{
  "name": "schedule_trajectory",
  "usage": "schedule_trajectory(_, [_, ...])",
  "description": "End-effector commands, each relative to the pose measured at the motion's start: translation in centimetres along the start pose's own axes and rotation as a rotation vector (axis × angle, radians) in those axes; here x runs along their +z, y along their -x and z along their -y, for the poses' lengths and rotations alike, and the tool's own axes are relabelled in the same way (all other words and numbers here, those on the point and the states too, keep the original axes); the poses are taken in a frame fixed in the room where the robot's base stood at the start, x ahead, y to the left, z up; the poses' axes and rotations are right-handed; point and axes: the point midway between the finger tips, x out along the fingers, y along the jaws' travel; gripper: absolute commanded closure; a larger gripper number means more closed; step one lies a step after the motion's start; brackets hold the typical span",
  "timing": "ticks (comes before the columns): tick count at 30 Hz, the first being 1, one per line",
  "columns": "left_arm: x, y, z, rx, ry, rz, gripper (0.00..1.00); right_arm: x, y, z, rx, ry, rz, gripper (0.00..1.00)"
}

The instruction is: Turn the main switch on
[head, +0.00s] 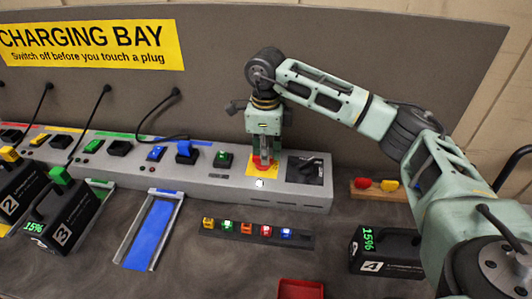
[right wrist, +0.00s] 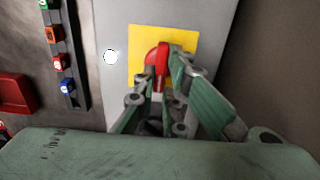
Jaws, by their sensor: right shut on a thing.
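The main switch is a red handle (right wrist: 155,58) on a yellow plate (right wrist: 140,38), on the right part of the long grey power strip (head: 225,187). In the head view the red handle (head: 258,164) shows just under my right gripper (head: 265,158). My right gripper (right wrist: 170,85) points down and is shut on the red handle. The fingers hide part of the handle, so its exact turn is hard to tell. A white lamp (head: 260,183) beside the plate is bright. My left gripper is not in view.
A black socket panel (head: 305,169) sits right of the switch. A rack of coloured plugs (head: 258,236) lies in front. Battery packs 3 (head: 62,222) and 4 (head: 385,252), a blue-lined tray (head: 150,232) and a red bin (head: 300,289) stand around. A charging-bay board (head: 220,60) rises behind.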

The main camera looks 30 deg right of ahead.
Motion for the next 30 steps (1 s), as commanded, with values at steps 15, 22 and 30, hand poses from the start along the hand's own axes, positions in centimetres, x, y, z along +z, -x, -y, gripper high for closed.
schedule_trajectory(15, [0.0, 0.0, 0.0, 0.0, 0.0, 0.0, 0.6, 0.0, 0.1, 0.0, -0.001, -0.001, 0.001, 0.71])
schedule_trajectory(22, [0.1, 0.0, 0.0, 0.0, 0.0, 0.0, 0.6, 0.1, 1.9, 0.1, -0.003, 0.0, 0.004, 0.71])
schedule_trajectory(30, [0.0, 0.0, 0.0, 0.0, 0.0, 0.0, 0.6, 0.1, 7.7, 0.1, -0.004, 0.0, 0.005, 0.71])
